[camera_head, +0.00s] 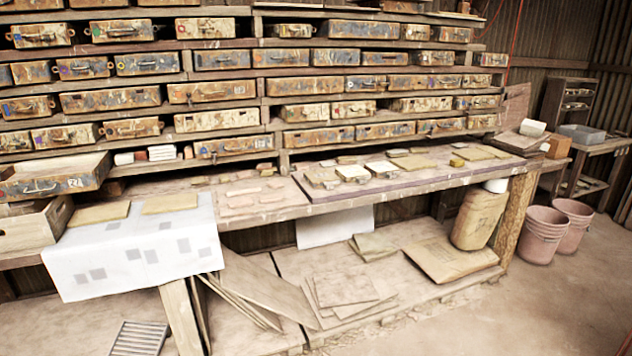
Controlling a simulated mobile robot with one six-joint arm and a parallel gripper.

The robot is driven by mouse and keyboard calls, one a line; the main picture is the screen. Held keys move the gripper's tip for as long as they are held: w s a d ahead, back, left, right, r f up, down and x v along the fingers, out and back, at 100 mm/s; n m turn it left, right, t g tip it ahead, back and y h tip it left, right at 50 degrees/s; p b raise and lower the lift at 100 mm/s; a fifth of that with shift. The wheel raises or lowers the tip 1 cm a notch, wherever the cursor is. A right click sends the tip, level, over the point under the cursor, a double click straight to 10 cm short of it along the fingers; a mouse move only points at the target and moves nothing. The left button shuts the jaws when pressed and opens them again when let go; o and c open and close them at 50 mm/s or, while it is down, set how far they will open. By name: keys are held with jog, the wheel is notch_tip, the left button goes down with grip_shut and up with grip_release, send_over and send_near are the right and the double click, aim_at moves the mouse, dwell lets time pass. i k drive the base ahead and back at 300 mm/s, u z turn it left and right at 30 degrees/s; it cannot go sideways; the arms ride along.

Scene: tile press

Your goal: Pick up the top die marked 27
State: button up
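No die marked 27 can be made out with certainty. Many worn metal-fronted boxes with handles fill the shelves, and their markings are too small to read. One larger drawer-like box (55,179) with a handle juts out at the left. Below it is a wooden box (30,228) with a small dark mark near its right end, perhaps a number. Flat tan slabs (99,214) lie on the white cloth beside it. Thin pieces (352,173) lie on the bench at the centre. My gripper is not in view.
The long bench (440,181) runs under the shelves (230,43). A white cloth (135,262) hangs over its left front. Boards (345,287) and a paper sack (440,258) lie on the low platform. Pink buckets (541,235) stand at right. The floor at front right is clear.

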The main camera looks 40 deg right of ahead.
aim_at(325, 178)
jog(key=z, duration=0.1)
jog(key=i, duration=0.9)
